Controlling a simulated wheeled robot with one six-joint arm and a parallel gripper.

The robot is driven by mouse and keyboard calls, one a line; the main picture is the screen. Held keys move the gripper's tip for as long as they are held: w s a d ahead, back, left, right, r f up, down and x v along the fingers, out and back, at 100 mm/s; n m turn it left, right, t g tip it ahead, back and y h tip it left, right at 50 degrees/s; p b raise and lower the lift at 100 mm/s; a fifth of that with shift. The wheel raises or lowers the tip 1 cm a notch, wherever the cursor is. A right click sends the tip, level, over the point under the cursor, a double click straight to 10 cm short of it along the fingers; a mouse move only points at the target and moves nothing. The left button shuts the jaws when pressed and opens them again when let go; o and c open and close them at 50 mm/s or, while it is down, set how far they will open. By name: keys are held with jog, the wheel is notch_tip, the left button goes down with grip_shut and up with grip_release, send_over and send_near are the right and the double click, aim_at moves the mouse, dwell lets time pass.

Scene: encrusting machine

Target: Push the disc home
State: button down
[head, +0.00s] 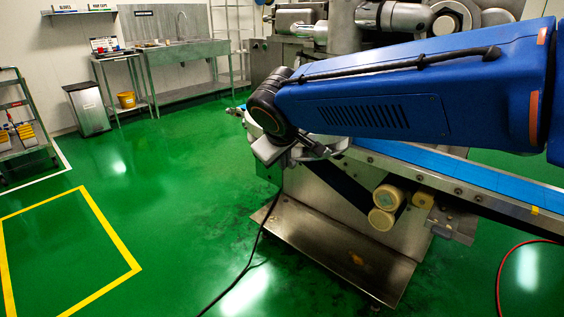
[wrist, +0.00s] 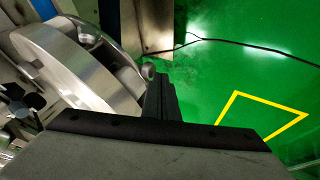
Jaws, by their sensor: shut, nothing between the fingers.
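A bright metal disc (wrist: 72,68) with a broad rim fills the upper left of the wrist view, standing tilted there among machine parts. My gripper (wrist: 158,82) is the dark shape in the middle of the wrist view, shut and empty. Its tips are close to the disc's right side, by a small round metal knob (wrist: 148,71); I cannot tell whether they touch. In the head view my blue arm reaches across to the machine (head: 330,220) and covers most of the disc's area; the fingers are not clear there.
A blue conveyor belt (head: 440,163) runs right from the machine, with cream rollers (head: 388,197) below. A black cable (head: 252,245) lies on the green floor. A sink bench (head: 185,50) and a grey bin (head: 87,108) stand at the back left. The left floor is mostly open.

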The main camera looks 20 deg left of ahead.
aim_at(306, 149)
jog(key=shift+w, duration=0.1)
jog(key=w+d, duration=0.1)
jog(key=w, duration=0.2)
jog(key=w+d, duration=0.1)
jog(key=w, duration=0.2)
jog(key=w+d, duration=0.1)
jog(key=w, duration=0.2)
jog(key=shift+d, duration=0.4)
